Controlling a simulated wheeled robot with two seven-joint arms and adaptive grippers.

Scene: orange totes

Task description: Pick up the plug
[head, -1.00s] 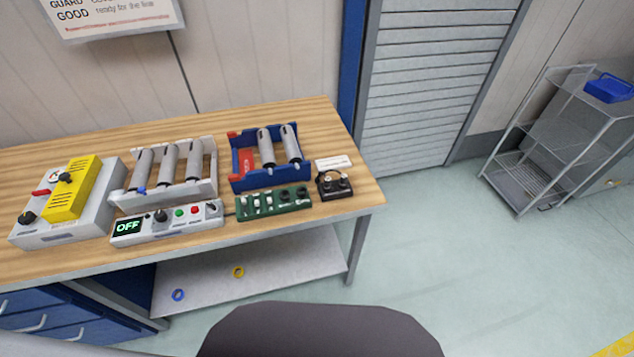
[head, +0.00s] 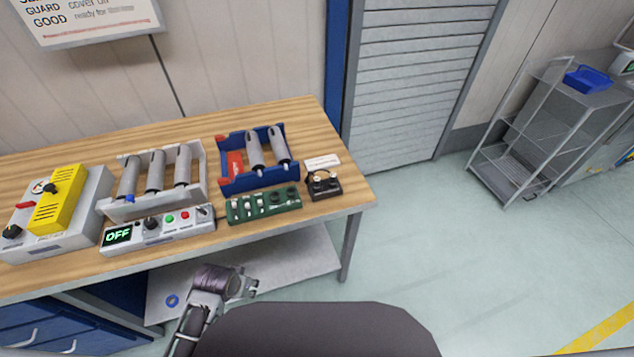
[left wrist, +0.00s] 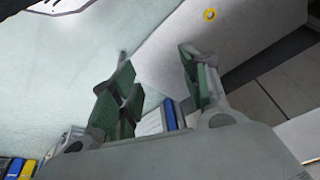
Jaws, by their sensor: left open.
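No plug stands out clearly. The small black box (head: 324,185) at the right end of the bench carries two round fittings, but I cannot tell whether either is a plug. A green block (head: 262,205) with several small white and dark parts lies to its left. My left gripper (head: 248,287) is in front of the bench, below its front edge, and is apart from these things. In the left wrist view its green-padded fingers (left wrist: 155,82) are spread with nothing between them. My right gripper is out of view.
The wooden bench (head: 300,115) also holds a blue rack (head: 225,182), a white rack (head: 201,195), a control box showing OFF (head: 118,235) and a grey-yellow unit (head: 80,235). Below, the shelf (head: 300,260) holds a blue ring (head: 172,300); a yellow ring (left wrist: 210,14) shows by wrist.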

